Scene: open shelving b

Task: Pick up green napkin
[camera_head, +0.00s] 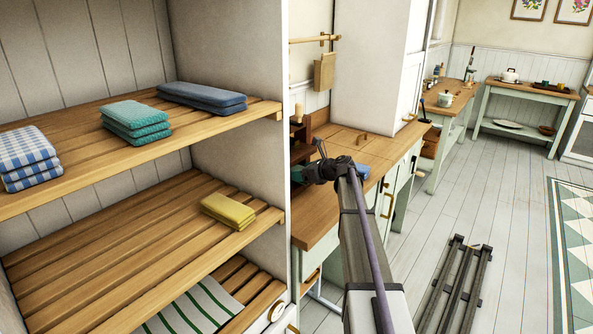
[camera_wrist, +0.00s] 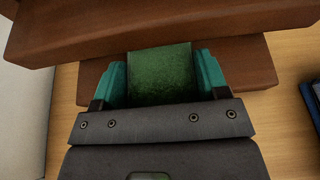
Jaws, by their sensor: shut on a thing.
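The green napkin (camera_wrist: 160,74) shows in the wrist view as a dark green, textured piece between the teal fingers of my gripper (camera_wrist: 160,78). The fingers are shut on it from both sides. It is in front of a brown wooden stepped rack (camera_wrist: 170,38); whether it still touches the rack I cannot tell. In the head view my gripper (camera_head: 308,174) is at the wooden counter, beside the brown rack (camera_head: 302,140). The napkin cannot be made out clearly in the head view, as the wrist and arm cover that area.
The counter top (camera_head: 315,210) lies under my gripper. A blue item (camera_wrist: 311,100) is at the wrist view's right edge. A white shelf wall (camera_head: 242,110) stands close on the left. Open shelves hold folded cloths, including a yellow one (camera_head: 228,211). A tall white cabinet (camera_head: 372,65) stands behind.

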